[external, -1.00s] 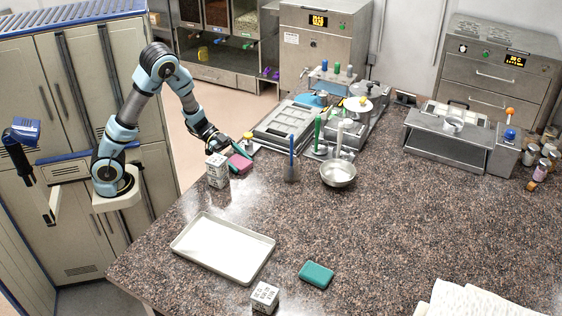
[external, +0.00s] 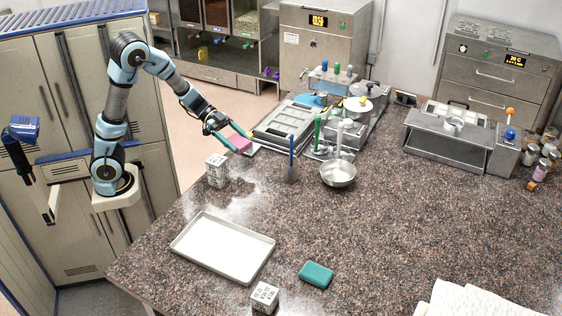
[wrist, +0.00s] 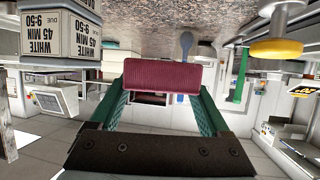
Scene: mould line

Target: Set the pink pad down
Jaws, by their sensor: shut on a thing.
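The pink pad (external: 239,144) is held between the green fingers of my gripper (external: 234,145), over the far left edge of the counter. In the wrist view the pad (wrist: 162,76) spans the gap between the two fingertips (wrist: 163,90), its ribbed dark pink face toward the camera. It looks clear of the counter, though the exact height is hard to tell. A white labelled block (external: 217,171) stands on the counter just in front and to the left of the pad; its label (wrist: 67,40) reads "WHITE 45 MIN".
A shallow tray (external: 183,246), a teal pad (external: 316,274) and a second labelled block (external: 264,298) lie toward the front. The middle counter is clear.

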